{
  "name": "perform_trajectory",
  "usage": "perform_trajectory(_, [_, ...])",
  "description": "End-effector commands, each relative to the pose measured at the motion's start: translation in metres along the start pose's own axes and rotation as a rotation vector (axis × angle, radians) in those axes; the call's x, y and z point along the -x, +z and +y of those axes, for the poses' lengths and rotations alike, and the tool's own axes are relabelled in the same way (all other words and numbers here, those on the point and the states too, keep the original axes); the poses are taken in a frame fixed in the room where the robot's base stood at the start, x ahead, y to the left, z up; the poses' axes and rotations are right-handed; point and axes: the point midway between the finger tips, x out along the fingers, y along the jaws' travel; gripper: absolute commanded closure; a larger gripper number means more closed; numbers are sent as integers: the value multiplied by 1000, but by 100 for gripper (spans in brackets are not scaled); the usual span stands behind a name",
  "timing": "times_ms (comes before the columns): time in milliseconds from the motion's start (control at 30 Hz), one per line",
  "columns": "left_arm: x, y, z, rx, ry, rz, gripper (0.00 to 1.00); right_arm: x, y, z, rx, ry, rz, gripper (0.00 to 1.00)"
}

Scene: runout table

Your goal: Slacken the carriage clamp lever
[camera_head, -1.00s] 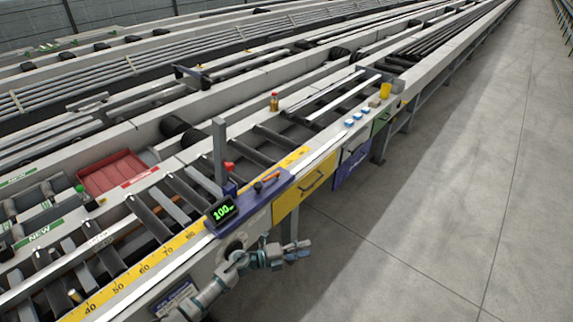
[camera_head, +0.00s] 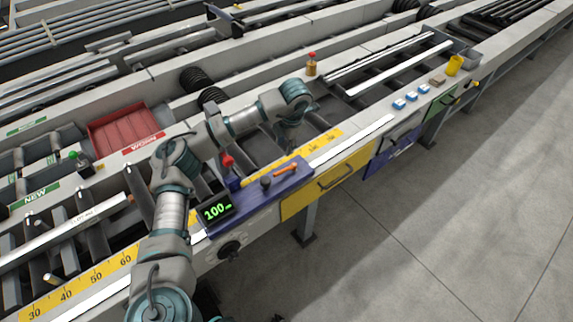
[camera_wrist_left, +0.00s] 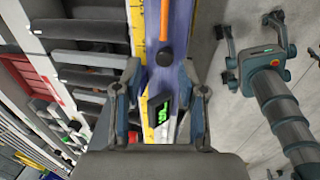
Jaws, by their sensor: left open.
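The orange lever (camera_head: 286,170) lies on the blue carriage plate (camera_head: 300,180), beside a black knob (camera_head: 266,183). The wrist view shows the orange lever (camera_wrist_left: 164,20) beyond my fingertips and the black knob (camera_wrist_left: 165,57) between them in the picture. My left gripper (camera_head: 290,140) is over the rollers behind the carriage, pointing down. In the wrist view my left gripper (camera_wrist_left: 160,75) is open and empty; I see no contact with the lever. My right gripper (camera_wrist_left: 250,35) shows there at the right, open over the floor. Its arm is not clear in the head view.
A green-lit display (camera_head: 217,210) stands at the carriage's left end, with a red knob (camera_head: 228,161) behind it. A yellow scale (camera_head: 80,287) runs along the table. A red tray (camera_head: 125,130) and a small bottle (camera_head: 311,65) lie beyond. Open floor is at the right.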

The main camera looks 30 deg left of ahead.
Motion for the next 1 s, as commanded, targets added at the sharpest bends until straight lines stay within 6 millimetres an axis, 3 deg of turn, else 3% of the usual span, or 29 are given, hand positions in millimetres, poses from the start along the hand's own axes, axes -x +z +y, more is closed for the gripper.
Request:
perform_trajectory(600, [-139, 0, -1, -3, -9, 3, 59, 14, -16, 3, -2, 3, 12, 60])
perform_trajectory(800, [-162, 1, -2, -3, -8, 1, 59, 19, -14, 1, -3, 1, 5, 60])
perform_trajectory(1000, [-168, 2, -3, -3, -6, 0, 59, 22, -18, 1, -3, 1, 15, 60])
